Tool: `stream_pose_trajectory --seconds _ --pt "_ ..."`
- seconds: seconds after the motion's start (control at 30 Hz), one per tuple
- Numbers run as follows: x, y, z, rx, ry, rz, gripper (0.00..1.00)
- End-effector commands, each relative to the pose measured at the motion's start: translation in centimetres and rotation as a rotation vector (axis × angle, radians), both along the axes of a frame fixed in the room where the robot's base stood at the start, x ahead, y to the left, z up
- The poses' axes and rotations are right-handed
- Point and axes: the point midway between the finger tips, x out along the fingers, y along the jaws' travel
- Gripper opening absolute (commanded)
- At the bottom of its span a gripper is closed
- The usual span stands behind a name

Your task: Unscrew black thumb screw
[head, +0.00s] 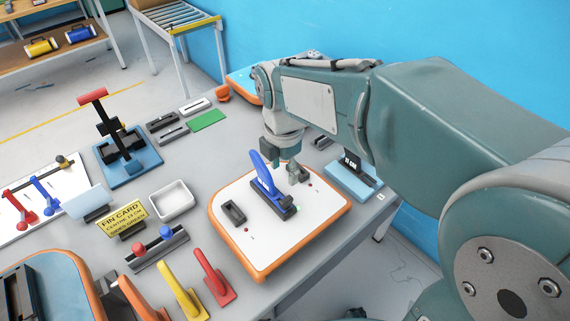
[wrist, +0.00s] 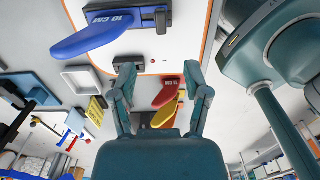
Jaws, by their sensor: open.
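A blue fin (head: 262,170) stands in a black fin box (head: 288,212) on a white board with an orange rim (head: 262,274). The fin, marked "10 CM", also shows in the wrist view (wrist: 92,40). A small dark knob-like part (wrist: 161,17) sits at the end of the black base there; it may be the black thumb screw, but I cannot be sure. In the head view I cannot pick out the screw. My gripper (head: 285,165) is over the board close to the fin. Its fingers are spread and empty in the wrist view (wrist: 158,75).
An empty black slot box (head: 233,212) lies on the board left of the fin. Red (head: 213,275) and yellow (head: 183,290) fins, a white tray (head: 171,200) and a yellow sign (head: 123,217) are nearby. A blue board with a black fin (head: 348,170) stands right.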

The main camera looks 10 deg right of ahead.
Motion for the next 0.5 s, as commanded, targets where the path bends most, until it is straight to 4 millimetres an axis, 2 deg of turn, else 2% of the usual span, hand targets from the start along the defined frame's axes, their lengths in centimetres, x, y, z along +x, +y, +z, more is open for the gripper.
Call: stream_pose_trajectory --seconds 0.17,0.5 --pt "0.0 -0.2 -1.8 0.001 0.004 0.007 0.61" --pt "0.0 -0.3 -7.6 0.002 0.005 0.004 0.61"
